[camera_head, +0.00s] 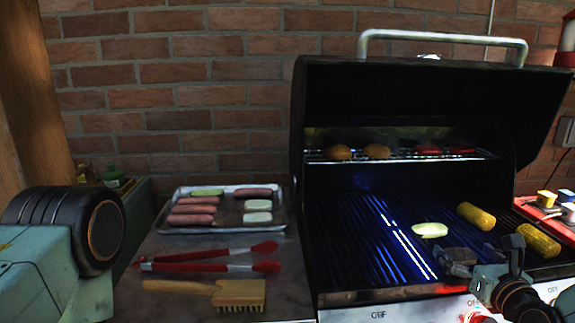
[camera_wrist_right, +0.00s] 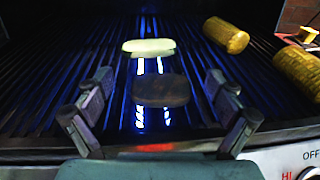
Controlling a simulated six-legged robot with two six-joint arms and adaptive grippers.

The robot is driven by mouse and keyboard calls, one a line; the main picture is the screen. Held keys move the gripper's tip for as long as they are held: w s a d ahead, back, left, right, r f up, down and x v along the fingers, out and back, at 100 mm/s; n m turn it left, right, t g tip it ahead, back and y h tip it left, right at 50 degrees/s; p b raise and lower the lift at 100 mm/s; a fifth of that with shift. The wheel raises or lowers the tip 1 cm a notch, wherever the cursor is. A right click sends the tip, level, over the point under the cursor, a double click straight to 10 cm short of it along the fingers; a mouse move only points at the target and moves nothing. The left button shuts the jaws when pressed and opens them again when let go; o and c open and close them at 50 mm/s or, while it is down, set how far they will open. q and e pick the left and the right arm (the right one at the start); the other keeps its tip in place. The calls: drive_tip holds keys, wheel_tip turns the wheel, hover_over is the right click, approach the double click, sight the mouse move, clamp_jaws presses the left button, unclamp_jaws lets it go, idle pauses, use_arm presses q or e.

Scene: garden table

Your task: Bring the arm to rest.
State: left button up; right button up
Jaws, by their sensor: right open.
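My right gripper (camera_head: 482,258) is over the front of the open grill's grate (camera_head: 350,235), at the lower right of the head view. In the right wrist view its two fingers (camera_wrist_right: 158,82) are spread wide apart. A dark round patty (camera_wrist_right: 161,91) lies on the grate beyond and between the fingers, and nothing is gripped. Of my left arm only a joint and a link show at the left edge of the head view; its gripper is out of view.
A pale green slice (camera_head: 430,230) and two corn cobs (camera_head: 476,216) lie on the grate. The raised lid (camera_head: 400,95) stands behind. Left of the grill are a tray (camera_head: 284,215) with sausages and slices, red tongs (camera_head: 205,266) and a wooden brush (camera_head: 238,294).

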drive_tip(key=shift+r+p, duration=3.05)
drive_tip(key=shift+r+n+p, duration=0.4)
drive_tip(key=shift+n+p, duration=0.25)
drive_tip(key=shift+n, duration=0.05)
drive_tip(key=shift+d+r+n+g+p, duration=0.15)
drive_tip(key=shift+r+n+p, duration=0.5)
drive_tip(key=shift+n+p, duration=0.65)
drive_tip(key=shift+r+n+g+p, duration=0.1)
drive_tip(key=shift+r+n+p, duration=0.5)
drive_tip(key=shift+n+p, duration=0.7)
drive_tip(key=shift+d+r+n+g+p, duration=0.15)
drive_tip(key=shift+r+n+p, duration=0.65)
drive_tip(key=shift+n, duration=0.8)
drive_tip(key=shift+f, duration=0.15)
